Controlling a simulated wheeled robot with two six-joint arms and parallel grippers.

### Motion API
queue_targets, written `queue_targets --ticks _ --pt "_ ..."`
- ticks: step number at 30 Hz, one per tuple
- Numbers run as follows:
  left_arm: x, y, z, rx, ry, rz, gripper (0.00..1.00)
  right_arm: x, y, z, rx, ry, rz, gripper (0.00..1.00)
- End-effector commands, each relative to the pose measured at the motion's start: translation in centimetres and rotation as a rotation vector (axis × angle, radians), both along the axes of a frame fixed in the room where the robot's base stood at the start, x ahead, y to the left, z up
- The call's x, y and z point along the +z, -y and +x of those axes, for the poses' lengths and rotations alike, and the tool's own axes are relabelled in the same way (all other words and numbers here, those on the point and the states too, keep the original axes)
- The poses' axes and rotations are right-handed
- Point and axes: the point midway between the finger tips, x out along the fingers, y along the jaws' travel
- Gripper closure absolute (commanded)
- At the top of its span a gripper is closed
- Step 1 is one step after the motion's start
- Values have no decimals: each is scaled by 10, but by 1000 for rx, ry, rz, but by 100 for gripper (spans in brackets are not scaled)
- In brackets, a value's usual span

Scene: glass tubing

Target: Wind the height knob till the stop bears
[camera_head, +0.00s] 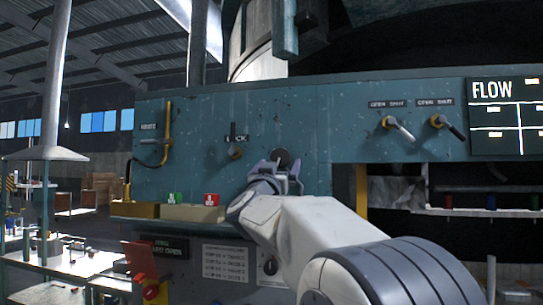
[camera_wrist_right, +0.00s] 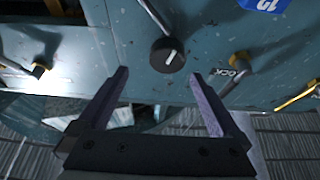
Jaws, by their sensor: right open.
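A round black knob (camera_wrist_right: 167,54) with a white pointer line sits on the teal panel (camera_wrist_right: 125,22). In the head view what appears to be the same dark knob (camera_head: 281,157) shows just above my right gripper's fingers, partly covered. I cannot read a label naming it as the height knob. My right gripper (camera_wrist_right: 158,77) is open in the wrist view, with nothing between its fingers; the knob appears beyond the gap between the tips, apart from both. In the head view my right gripper (camera_head: 280,174) is in front of the panel. The stop cannot be made out. My left gripper is not in view.
A brass-based LOCK lever (camera_head: 236,152) is left of the knob. A yellow-handled lever (camera_head: 166,135) is farther left. Two levers (camera_head: 398,127) (camera_head: 447,126) and a FLOW screen (camera_head: 505,115) are at right.

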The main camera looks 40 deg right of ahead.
Motion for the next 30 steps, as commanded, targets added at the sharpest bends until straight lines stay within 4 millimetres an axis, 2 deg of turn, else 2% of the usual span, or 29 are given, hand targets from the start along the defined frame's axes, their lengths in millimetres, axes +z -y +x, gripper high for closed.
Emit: queue_targets --ticks 1,6,12,24,25,29,30 --pt "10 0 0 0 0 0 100 8 6 9 2 -4 0 0" --pt "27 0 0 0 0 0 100 20 26 31 9 -5 1 0" --pt "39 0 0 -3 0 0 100 28 45 47 10 -5 1 0" --pt "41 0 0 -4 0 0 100 29 54 51 9 -3 1 0" --pt "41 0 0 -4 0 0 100 29 54 51 9 -3 1 4" --pt "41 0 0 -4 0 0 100 29 54 51 9 -4 1 54" --pt "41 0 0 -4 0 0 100 29 54 51 9 -4 1 69"
